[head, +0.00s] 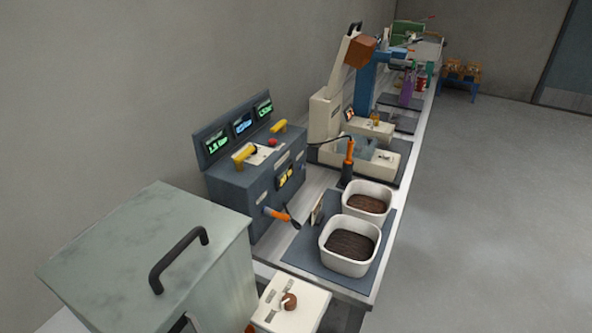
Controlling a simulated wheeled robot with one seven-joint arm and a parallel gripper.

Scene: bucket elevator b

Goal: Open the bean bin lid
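A large pale grey-green box (225,282) stands at the lower left, cut off by the frame's bottom edge. I take it for the bean bin, though no label shows. Its flat top, the lid (130,250), lies shut, and a black bar handle (178,262) stands up near its right edge. Part of a second dark handle (185,322) shows low on the front. The inside of the box is hidden. My gripper is not in view.
Right of the box are a small cream box with a brown knob (290,302) and two white tubs of dark contents (345,262) on a mat. A dark control box with screens (255,180) stands behind. Cream machinery (325,115) is farther back. The floor at right (490,210) is clear.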

